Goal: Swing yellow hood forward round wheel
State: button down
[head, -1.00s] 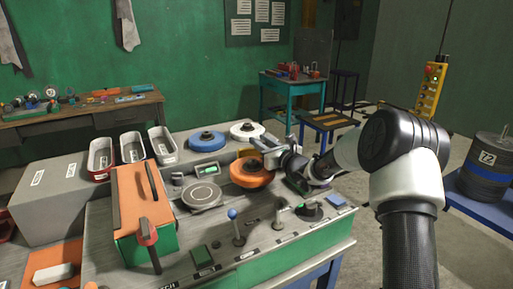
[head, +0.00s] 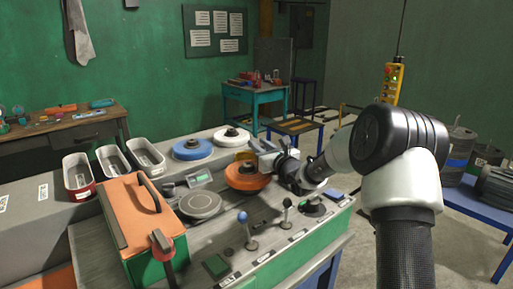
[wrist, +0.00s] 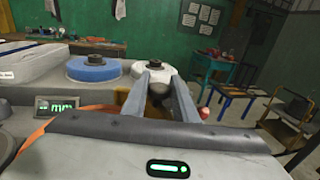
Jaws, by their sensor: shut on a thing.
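The yellow hood (head: 245,156) shows as a small patch behind the orange wheel (head: 246,178) in the head view. In the wrist view a strip of the yellow hood (wrist: 121,97) shows left of the fingers; most of it is hidden. The orange wheel lies flat on the grey bench top, its dark hub on top. My gripper (head: 262,158) is at the wheel's back right edge, fingers pointing toward the hood. In the wrist view my gripper (wrist: 158,88) has its two grey fingers around a dark piece, shut on part of the hood. The exact contact is partly hidden.
Blue (head: 193,149) and white (head: 230,138) wheels stand behind the orange one. A small display (head: 197,180) and a round grey plate (head: 200,205) are to its left. Levers (head: 242,217) rise along the bench front. An orange-topped box (head: 140,217) stands front left.

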dwell(0.3)
jog(key=c, duration=1.4)
grip_release()
jog(key=shift+s+d, duration=0.1)
jog(key=v, duration=1.7)
jog(key=shift+s+a, duration=0.2)
jog(key=shift+s, duration=0.05)
jog(key=shift+f, duration=0.1)
